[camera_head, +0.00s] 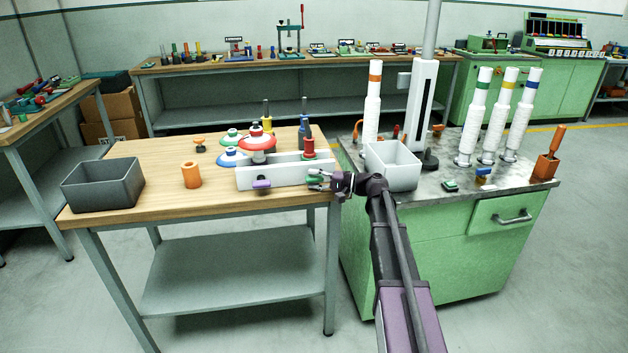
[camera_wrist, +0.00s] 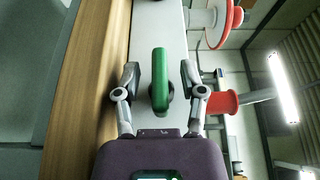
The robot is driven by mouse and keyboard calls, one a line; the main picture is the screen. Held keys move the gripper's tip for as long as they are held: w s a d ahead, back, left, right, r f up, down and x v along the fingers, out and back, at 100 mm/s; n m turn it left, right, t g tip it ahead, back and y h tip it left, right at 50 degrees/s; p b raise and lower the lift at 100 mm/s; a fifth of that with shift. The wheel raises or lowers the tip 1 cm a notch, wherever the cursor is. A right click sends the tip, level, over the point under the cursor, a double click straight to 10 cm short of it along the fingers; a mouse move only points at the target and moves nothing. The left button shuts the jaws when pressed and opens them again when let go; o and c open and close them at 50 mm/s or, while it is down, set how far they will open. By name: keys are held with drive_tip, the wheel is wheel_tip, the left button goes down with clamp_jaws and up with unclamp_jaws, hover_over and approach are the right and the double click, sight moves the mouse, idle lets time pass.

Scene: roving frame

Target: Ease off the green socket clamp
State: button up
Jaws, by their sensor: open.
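The green socket clamp (camera_head: 314,181) is a flat green knob on the front face of the white block (camera_head: 285,175), at its right end. In the wrist view the clamp (camera_wrist: 160,72) appears as an upright green bar on a short dark stem. My gripper (camera_head: 312,180) is open, with one finger on either side of the clamp. The wrist view shows gaps between the clamp and both fingers of my gripper (camera_wrist: 160,78), so they do not touch it. A purple knob (camera_head: 262,184) sits on the same face farther left.
A red spool (camera_head: 308,146) and a red-and-white disc piece (camera_head: 257,139) stand at the block. An orange cylinder (camera_head: 191,175) and a grey bin (camera_head: 103,184) are on the wooden table to the left. A white bin (camera_head: 393,166) stands close behind my wrist on the green cabinet.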

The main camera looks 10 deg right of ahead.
clamp_jaws()
